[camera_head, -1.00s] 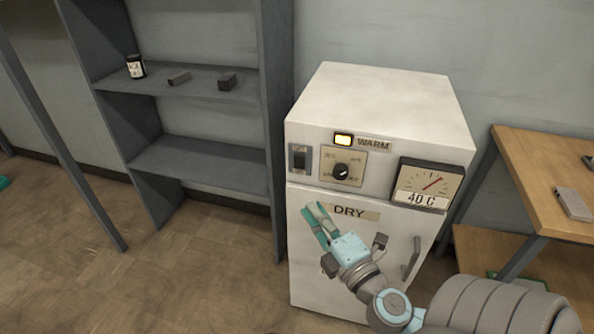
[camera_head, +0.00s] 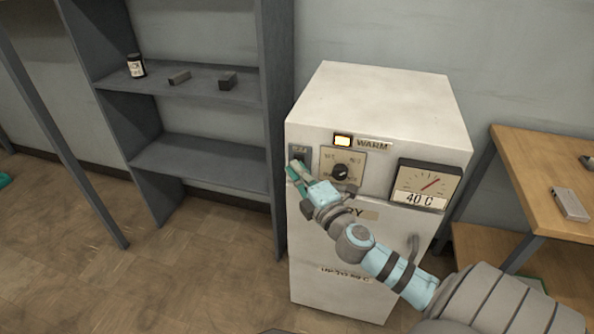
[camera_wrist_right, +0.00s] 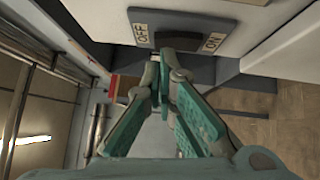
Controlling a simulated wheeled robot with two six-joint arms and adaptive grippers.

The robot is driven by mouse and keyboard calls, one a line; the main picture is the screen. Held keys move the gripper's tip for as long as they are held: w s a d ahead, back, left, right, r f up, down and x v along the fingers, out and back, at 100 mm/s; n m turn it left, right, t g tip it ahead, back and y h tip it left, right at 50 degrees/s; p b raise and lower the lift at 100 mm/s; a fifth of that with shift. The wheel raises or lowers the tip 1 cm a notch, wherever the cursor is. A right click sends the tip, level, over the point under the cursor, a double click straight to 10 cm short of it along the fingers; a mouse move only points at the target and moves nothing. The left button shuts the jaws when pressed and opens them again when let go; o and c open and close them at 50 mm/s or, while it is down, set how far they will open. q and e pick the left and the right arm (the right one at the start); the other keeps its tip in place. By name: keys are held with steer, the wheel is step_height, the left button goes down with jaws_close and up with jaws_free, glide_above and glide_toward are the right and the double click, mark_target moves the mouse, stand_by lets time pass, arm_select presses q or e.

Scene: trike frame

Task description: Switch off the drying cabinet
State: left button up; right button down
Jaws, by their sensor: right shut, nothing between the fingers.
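The drying cabinet (camera_head: 385,100) is a white box with a lit yellow lamp (camera_head: 342,141) beside a WARM label. Its dark rocker switch (camera_head: 298,151) is at the upper left of the front, partly covered by my right gripper (camera_head: 294,169). In the right wrist view the switch (camera_wrist_right: 178,30) sits between an OFF label (camera_wrist_right: 142,28) and an ON label (camera_wrist_right: 213,43). My right gripper (camera_wrist_right: 167,62) is shut and empty, its green fingertips close to the switch; I cannot tell whether they touch it. My left gripper is not in view.
A dial knob (camera_head: 340,172) is right of the switch, and a gauge (camera_head: 427,184) reading 40 C is farther right. A grey shelf (camera_head: 200,165) stands left of the cabinet. A wooden table (camera_head: 540,190) stands to the right.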

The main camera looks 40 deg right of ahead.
steer(key=s+a+r+p, duration=0.2)
steer(key=s+a+p, duration=0.1)
steer(key=s, duration=0.8)
steer(key=shift+s+a+m+g+p, duration=0.3)
steer(key=shift+s+a, duration=0.05)
steer(key=shift+a, duration=0.45)
